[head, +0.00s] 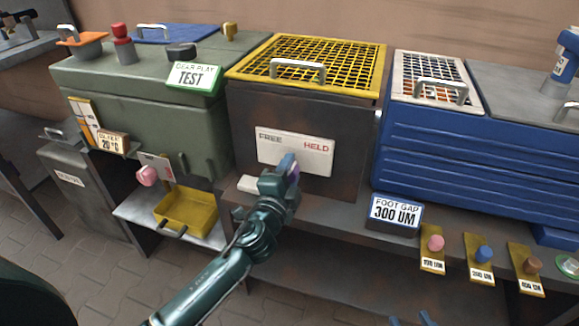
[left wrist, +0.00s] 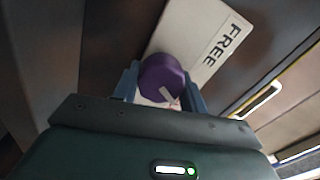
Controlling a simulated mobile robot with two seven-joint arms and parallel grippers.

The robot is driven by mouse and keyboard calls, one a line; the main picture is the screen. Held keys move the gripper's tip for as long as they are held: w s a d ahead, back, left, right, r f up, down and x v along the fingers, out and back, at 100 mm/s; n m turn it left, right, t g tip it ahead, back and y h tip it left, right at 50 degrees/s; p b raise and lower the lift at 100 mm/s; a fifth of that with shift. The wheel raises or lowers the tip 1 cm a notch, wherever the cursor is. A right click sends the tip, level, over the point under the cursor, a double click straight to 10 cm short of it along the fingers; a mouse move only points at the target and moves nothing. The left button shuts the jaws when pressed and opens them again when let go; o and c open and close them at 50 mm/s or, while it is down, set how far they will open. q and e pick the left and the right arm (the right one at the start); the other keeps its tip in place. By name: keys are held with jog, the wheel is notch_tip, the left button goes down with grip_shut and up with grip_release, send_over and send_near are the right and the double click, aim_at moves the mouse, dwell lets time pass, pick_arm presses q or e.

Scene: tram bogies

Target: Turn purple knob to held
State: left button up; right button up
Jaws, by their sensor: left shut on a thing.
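The purple knob (left wrist: 162,78) sits in front of a white plate (left wrist: 190,38) marked FREE in the left wrist view. In the head view the plate (head: 318,160) shows FREE at its left and HELD at its right, on the front of a dark box with a yellow grille. My left gripper (head: 287,170) is shut on the knob, one blue finger on each side. A white mark on the knob's face points to the lower right in the left wrist view. My right gripper (head: 410,319) shows two blue fingertips, apart, at the bottom edge.
A green box with a TEST sign (head: 193,76) stands at left, a yellow tray (head: 186,212) below it. A blue box (head: 470,150) stands at right, with a FOOT GAP sign (head: 396,211) and several coloured pegs on yellow plates in front.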

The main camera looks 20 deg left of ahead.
pick_arm(q)
jog(key=shift+m, duration=0.9)
jog(key=shift+p, duration=0.3)
jog(key=o, duration=1)
jog(key=shift+s, duration=0.1)
jog(key=s, duration=1.3)
jog(key=shift+a, duration=0.2)
